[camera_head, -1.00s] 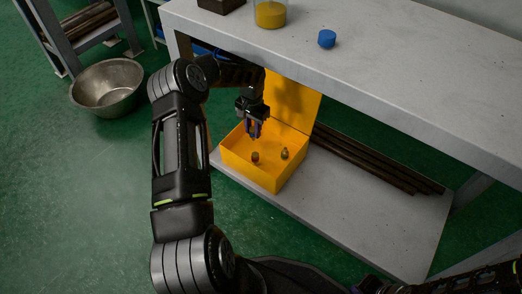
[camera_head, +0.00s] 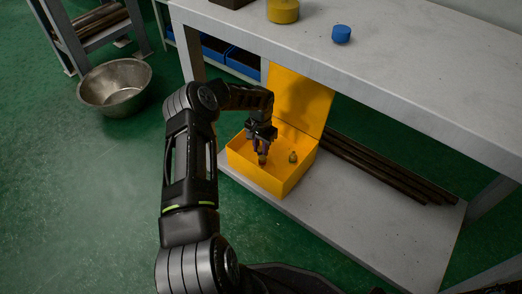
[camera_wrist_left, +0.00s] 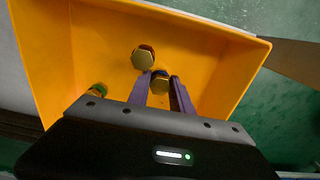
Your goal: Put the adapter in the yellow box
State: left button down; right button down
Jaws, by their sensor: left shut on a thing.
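The yellow box (camera_head: 262,180) stands open on the lower shelf, its lid raised at the back. My left gripper (camera_head: 262,154) reaches down inside it. In the left wrist view my left gripper's purple fingers (camera_wrist_left: 163,88) are shut on a brass hex-shaped fitting, apparently the adapter (camera_wrist_left: 161,83), low in the box. A second brass hex fitting (camera_wrist_left: 143,58) lies in the box close by it. A third, greenish brass fitting (camera_head: 293,157) is to the gripper's right in the head view; it also shows in the left wrist view (camera_wrist_left: 97,90), partly hidden. My right gripper is out of view.
The bench top (camera_head: 400,60) overhangs the shelf and carries a blue cap (camera_head: 341,34) and a yellow container (camera_head: 283,10). A metal bowl (camera_head: 115,88) is on the floor. The shelf's front right (camera_head: 370,230) is bare.

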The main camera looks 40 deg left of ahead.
aim_at(261, 148)
pick_arm(q)
jog(key=shift+f, duration=0.1)
jog(key=c, duration=1.1)
grip_release()
jog(key=shift+c, duration=0.2)
notch_tip(261, 148, up, 8)
jog(key=p, duration=0.3)
jog(key=shift+f, duration=0.1)
